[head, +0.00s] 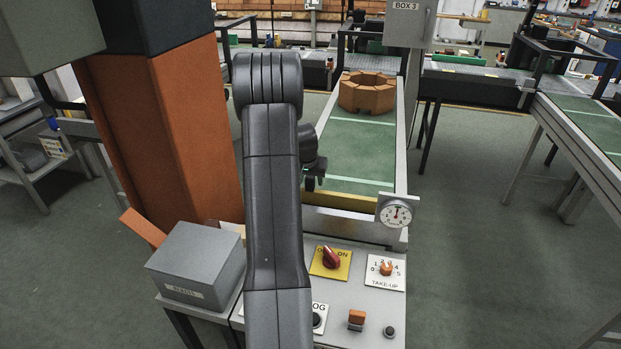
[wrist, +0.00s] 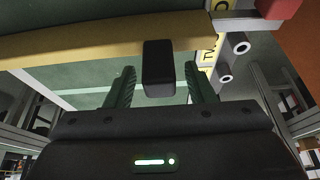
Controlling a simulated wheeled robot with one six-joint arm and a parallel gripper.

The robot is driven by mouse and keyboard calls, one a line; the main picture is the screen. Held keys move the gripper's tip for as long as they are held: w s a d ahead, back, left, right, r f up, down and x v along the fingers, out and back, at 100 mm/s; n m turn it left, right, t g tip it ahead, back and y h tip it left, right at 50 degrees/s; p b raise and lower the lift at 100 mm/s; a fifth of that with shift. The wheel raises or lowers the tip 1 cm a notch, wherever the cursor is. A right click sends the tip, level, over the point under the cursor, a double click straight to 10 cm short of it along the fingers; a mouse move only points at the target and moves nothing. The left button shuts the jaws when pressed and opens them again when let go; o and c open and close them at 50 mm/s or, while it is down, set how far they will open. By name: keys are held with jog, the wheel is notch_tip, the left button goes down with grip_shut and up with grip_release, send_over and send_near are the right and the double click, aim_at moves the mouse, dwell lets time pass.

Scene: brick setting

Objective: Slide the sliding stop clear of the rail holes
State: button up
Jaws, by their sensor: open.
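A dark block (wrist: 158,68), which looks like the sliding stop, sits against a yellow rail (wrist: 90,45) in the wrist view. My gripper (wrist: 159,68) is open, with one finger on each side of the block and a visible gap on both sides. In the head view the yellow rail (head: 343,201) crosses the near end of a green conveyor. My arm covers its left part, and I cannot make out the stop there. I cannot pick out the rail holes for certain in either view.
A control panel with a red knob (head: 331,258), an orange take-up dial (head: 386,268) and buttons lies in front of the conveyor (head: 362,150). A round gauge (head: 396,212) stands at its right corner. A grey box (head: 197,262) is at left. An orange ring-shaped block (head: 367,92) rests farther back.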

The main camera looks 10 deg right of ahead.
jog(key=shift+w+d+f, duration=0.1)
jog(key=shift+w+f, duration=0.05)
jog(key=shift+f, duration=0.25)
grip_shut()
jog(key=shift+w, duration=0.1)
